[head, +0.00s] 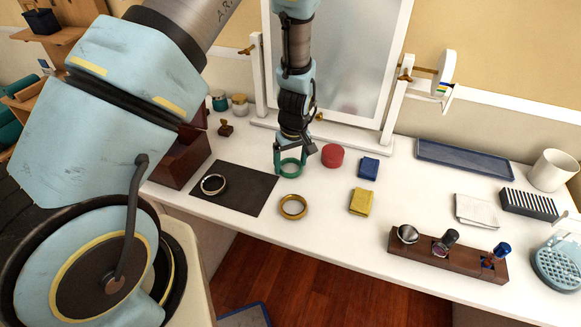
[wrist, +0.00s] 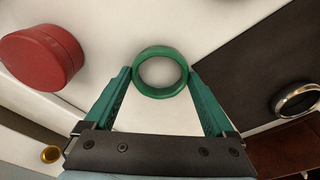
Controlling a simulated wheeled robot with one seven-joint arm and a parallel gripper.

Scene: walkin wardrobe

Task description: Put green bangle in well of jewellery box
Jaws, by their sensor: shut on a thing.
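The green bangle (head: 291,176) is between the fingertips of my gripper (head: 292,164) in the head view. In the wrist view my gripper (wrist: 159,72) is shut on the green bangle (wrist: 160,94), one finger on each side of its outer rim. Whether the bangle touches the white tabletop or hangs just above it, I cannot tell. The jewellery box (head: 176,168), dark reddish-brown wood, stands at the left of the table, partly hidden by my arm. Its inside and well are not visible. A corner of it shows in the wrist view (wrist: 288,150).
A dark mat (head: 240,191) with a silver bangle (head: 213,184) lies between the box and my gripper. A gold bangle (head: 293,207) lies in front. A red round box (head: 332,156) is close right of my gripper. The mirror (head: 340,50) stands behind.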

